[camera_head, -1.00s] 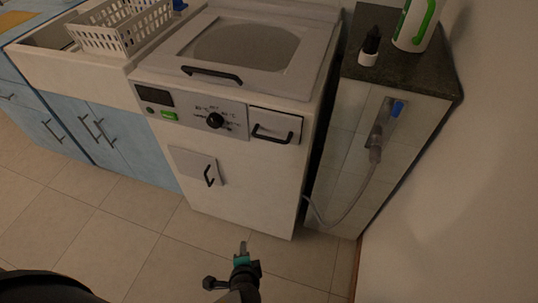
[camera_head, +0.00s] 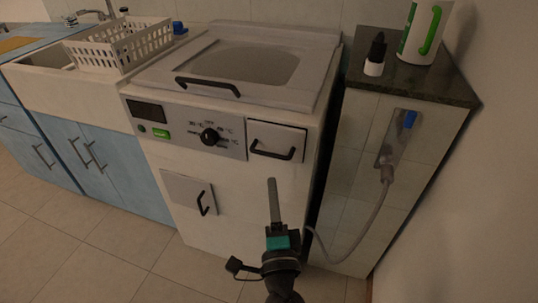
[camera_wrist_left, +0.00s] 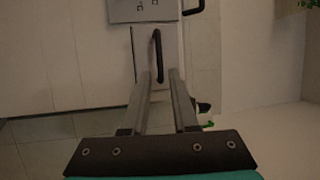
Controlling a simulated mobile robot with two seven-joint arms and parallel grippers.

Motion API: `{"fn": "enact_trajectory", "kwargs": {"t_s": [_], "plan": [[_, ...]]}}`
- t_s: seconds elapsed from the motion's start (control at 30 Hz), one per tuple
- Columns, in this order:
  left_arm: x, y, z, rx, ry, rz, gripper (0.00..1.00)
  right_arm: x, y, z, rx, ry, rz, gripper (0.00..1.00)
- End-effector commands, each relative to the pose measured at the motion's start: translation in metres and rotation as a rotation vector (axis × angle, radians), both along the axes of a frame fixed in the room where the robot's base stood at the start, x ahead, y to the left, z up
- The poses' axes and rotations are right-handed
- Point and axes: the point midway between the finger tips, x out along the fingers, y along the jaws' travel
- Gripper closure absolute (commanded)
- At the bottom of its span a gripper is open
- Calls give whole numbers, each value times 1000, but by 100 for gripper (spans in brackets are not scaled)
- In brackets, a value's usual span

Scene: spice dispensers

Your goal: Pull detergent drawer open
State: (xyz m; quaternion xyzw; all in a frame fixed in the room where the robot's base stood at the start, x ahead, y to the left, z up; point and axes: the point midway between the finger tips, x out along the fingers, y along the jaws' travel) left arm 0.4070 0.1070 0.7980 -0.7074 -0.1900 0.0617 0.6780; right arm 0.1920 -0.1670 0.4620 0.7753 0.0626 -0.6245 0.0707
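The detergent drawer (camera_head: 281,135) is the light panel with a black bar handle (camera_head: 272,152) at the right of the washing machine's control panel. It looks shut, flush with the front. My left gripper (camera_head: 272,183) is below the drawer handle in the head view, apart from it and seen edge-on. The drawer handle (camera_wrist_left: 157,50) shows ahead, lined up with the gap between the fingers. My right gripper is not in view.
The washing machine (camera_head: 245,190) has a dial (camera_head: 210,137), a lid handle (camera_head: 207,86) and a lower hatch (camera_head: 188,191). A dark-topped cabinet (camera_head: 410,75) with a bottle (camera_head: 375,55) and a hose (camera_head: 372,215) stands right. A white basket (camera_head: 118,45) sits left. Floor is clear in front.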

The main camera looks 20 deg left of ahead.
Motion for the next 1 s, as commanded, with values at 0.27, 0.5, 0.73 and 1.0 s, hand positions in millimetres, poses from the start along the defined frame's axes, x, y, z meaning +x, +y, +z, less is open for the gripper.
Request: {"fn": "enact_trajectory", "kwargs": {"t_s": [0.27,0.5,0.73,1.0], "plan": [[58,22,11,1,-2,1,73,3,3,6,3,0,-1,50],[90,34,15,1,1,0,73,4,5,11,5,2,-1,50],[99,37,17,0,3,-1,73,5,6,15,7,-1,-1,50],[98,37,17,0,3,-1,80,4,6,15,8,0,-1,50]]}}
